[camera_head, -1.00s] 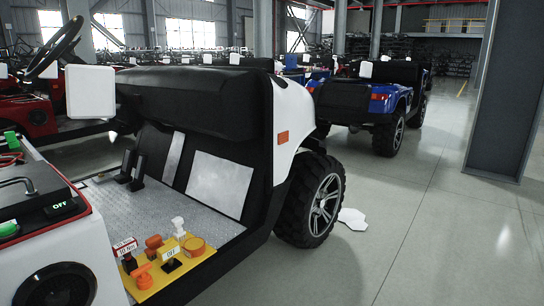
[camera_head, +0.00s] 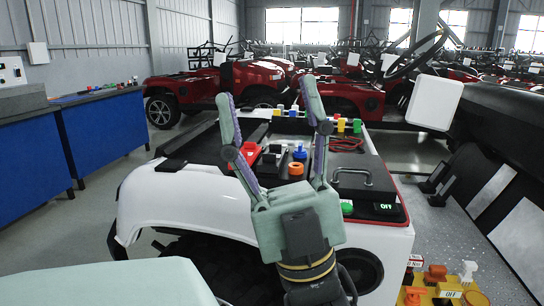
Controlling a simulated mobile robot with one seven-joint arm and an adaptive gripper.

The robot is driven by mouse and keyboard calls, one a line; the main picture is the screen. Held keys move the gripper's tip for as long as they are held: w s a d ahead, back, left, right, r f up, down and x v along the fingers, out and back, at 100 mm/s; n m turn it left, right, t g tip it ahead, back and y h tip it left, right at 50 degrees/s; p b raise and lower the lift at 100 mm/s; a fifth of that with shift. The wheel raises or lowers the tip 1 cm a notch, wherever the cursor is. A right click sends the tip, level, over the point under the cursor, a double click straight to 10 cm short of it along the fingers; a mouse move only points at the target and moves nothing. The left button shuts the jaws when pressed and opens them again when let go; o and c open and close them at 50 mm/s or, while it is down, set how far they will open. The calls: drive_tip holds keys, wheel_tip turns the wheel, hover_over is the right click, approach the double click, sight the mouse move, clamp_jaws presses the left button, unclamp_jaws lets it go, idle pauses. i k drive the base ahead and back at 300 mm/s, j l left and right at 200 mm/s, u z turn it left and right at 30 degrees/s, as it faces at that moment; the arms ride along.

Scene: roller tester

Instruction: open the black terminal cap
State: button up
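My gripper (camera_head: 268,92) points up and away from me in front of the white vehicle, with its two long fingers spread wide. Nothing shows held between them. Past the fingers lies the vehicle's black top panel (camera_head: 335,160). A small black part (camera_head: 271,158) sits there beside a red part (camera_head: 249,153), seen between the fingers; it may be the black terminal cap, but I cannot tell for sure. The fingers hide some of the panel.
A blue knob (camera_head: 300,152) and an orange ring (camera_head: 295,169) stand close by. A black handle (camera_head: 352,182) and red cable (camera_head: 346,143) are to the right. Several coloured parts line the panel's back edge. Blue benches (camera_head: 105,130) stand left; red vehicles are behind.

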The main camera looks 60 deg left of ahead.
sight(270, 162)
drive_tip(key=k+j+u, duration=0.15)
drive_tip(key=u, duration=1.5)
drive_tip(key=i, duration=1.15)
